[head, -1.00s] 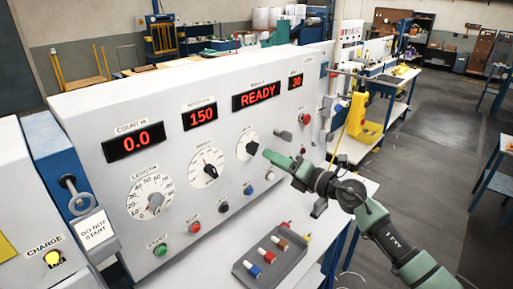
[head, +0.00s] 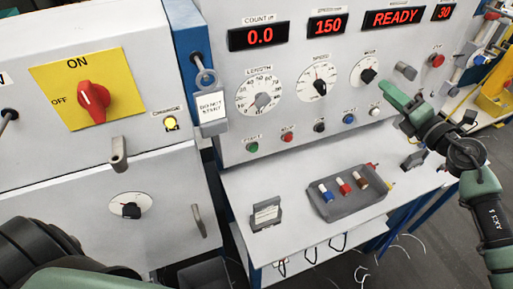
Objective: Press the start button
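A green button (head: 252,147) with a small label above it, probably the start button, sits at the lower left of the white control panel (head: 235,75). A red button (head: 287,137) is to its right. My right gripper (head: 388,92) is in front of the panel's right part, near the right dial, well to the right of the green button and apart from it. I cannot tell whether its fingers are open. A "DO NOT START" tag (head: 212,107) hangs at the panel's left edge. My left arm shows at the lower left; its gripper is out of view.
The display (head: 394,18) reads READY. A yellow-plated red switch (head: 94,100) points at ON on the left cabinet, and a yellow CHARGE lamp (head: 170,123) is nearby. A grey tray (head: 345,207) with coloured pieces and a small card stand (head: 265,215) are on the white table.

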